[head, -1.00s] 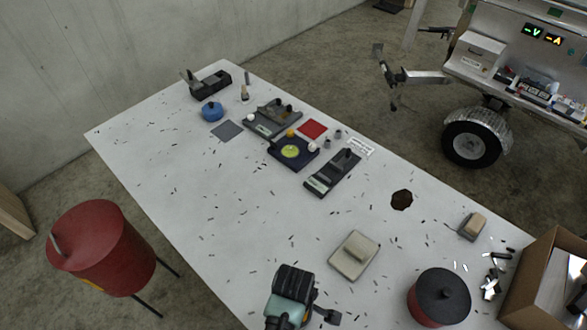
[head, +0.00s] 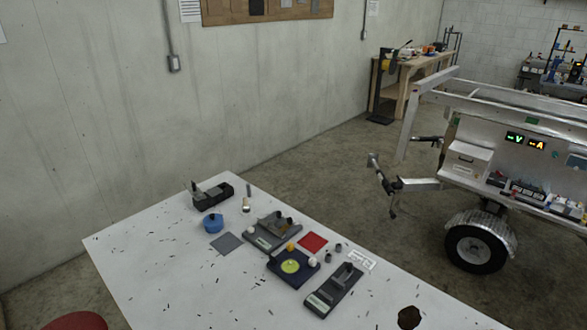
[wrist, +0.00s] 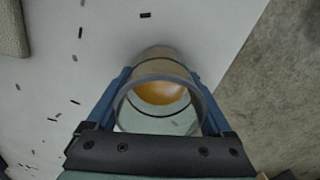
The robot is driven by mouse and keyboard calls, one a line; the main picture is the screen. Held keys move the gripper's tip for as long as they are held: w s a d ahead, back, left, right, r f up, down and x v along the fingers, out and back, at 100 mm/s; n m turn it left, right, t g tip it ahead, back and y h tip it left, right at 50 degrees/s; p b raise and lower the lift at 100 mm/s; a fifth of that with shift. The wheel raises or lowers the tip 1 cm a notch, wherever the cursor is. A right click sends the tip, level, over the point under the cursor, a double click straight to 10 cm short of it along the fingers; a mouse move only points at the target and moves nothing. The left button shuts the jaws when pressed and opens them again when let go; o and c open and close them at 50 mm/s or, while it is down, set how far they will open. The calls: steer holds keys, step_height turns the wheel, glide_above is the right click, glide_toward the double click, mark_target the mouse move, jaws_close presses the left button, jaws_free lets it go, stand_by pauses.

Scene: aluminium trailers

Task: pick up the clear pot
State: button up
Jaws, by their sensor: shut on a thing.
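The clear pot (wrist: 160,122) shows in the wrist view as a see-through round cup with a thick rim, seen from above. Something rounded and orange-yellow shows through it. My gripper (wrist: 160,84) is shut on the pot, with one blue finger on each side of its wall. The white table (wrist: 100,45) lies beneath; I cannot tell whether the pot touches it. Neither my gripper nor the held pot can be made out in the head view.
The table's edge with concrete floor (wrist: 265,100) is right of the pot. In the head view, a blue round container (head: 213,223), a red square (head: 312,243), a dark tray with a yellow-green disc (head: 291,266) and small blocks crowd the table. A trailer wheel (head: 475,248) stands beyond.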

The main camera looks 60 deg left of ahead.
steer(key=shift+c, duration=0.5)
steer(key=shift+r, duration=0.1)
